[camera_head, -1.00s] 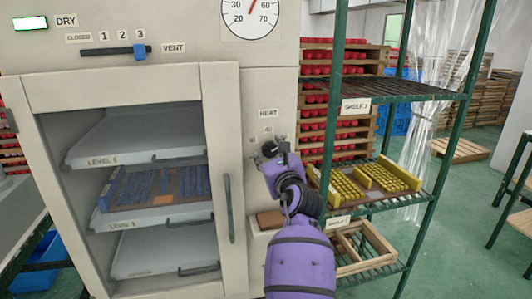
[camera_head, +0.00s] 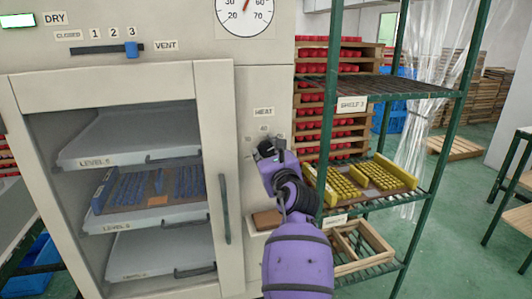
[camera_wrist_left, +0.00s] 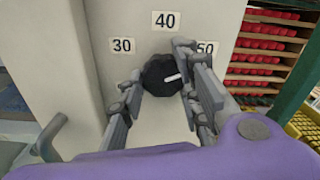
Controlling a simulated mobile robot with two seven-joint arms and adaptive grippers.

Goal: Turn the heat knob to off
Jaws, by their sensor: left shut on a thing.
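The heat knob (camera_wrist_left: 160,75) is black and round, with a white pointer aimed right towards the 50 label (camera_wrist_left: 207,47). The 30 label (camera_wrist_left: 122,45) and 40 label (camera_wrist_left: 166,20) also show around it in the left wrist view. My left gripper (camera_wrist_left: 159,80) is shut on the knob, with a grey finger on each side. An off mark is not visible. My right gripper is not in view.
The cabinet door (camera_head: 218,88) with its dark handle is left of the knob. A green metal rack (camera_head: 331,100) stands close on the right, holding yellow molds (camera_head: 397,171). A vent slider (camera_head: 131,50) and a dial (camera_head: 245,12) are above.

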